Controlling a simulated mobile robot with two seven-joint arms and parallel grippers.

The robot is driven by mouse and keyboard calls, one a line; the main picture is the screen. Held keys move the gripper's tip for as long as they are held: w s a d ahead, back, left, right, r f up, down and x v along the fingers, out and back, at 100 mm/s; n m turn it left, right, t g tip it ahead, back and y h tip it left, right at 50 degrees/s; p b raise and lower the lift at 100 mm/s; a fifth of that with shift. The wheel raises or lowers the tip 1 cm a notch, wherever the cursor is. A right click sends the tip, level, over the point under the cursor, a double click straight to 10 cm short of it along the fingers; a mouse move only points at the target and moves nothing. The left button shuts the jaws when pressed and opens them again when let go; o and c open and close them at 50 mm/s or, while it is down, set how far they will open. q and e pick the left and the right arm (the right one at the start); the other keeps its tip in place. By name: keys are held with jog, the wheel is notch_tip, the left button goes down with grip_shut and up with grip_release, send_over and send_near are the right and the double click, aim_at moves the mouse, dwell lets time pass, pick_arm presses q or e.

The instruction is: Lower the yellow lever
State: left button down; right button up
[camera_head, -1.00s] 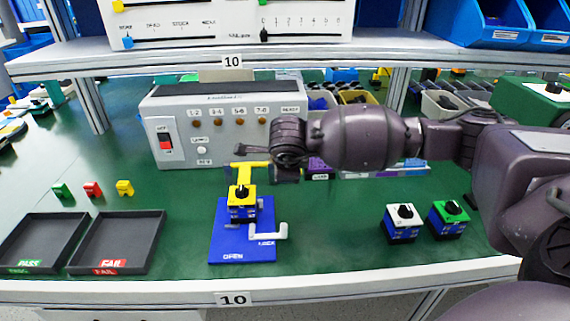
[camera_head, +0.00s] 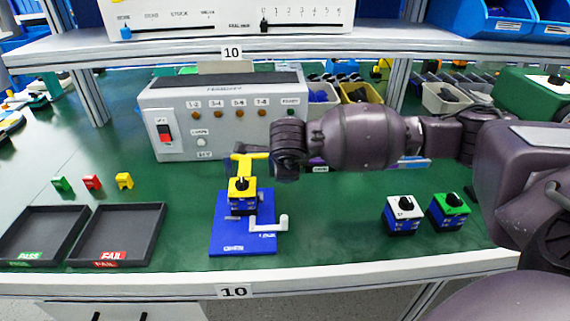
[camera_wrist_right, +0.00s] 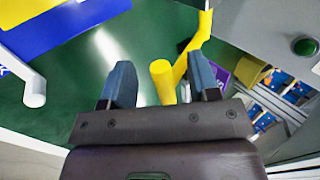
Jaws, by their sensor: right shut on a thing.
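The yellow lever (camera_head: 252,156) stands at the back of a blue base plate (camera_head: 228,238), which has a yellow-topped rotary switch (camera_head: 242,188) and a white lever (camera_head: 275,224). The yellow lever looks raised in the head view. My right gripper (camera_head: 246,152) reaches in from the right and is shut on the yellow lever. In the right wrist view, the lever (camera_wrist_right: 164,82) runs between the two fingers of the right gripper (camera_wrist_right: 162,82). The contact itself is not clear there. My left gripper is not in view.
A grey test box (camera_head: 225,140) with a red switch stands just behind the plate. Two black trays (camera_head: 118,238) lie to the left. Two more switches, white-topped (camera_head: 403,214) and green-topped (camera_head: 450,210), stand to the right. A shelf (camera_head: 300,50) runs above.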

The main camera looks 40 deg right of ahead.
jog(key=shift+s+f, duration=0.15)
jog(key=shift+f, duration=0.2)
jog(key=shift+r, duration=0.15)
jog(key=p+v, duration=0.2)
jog(key=v, duration=0.9)
jog(key=shift+w+d+r, duration=0.1)
jog(key=shift+w+r, duration=0.05)
jog(key=shift+w, duration=0.05)
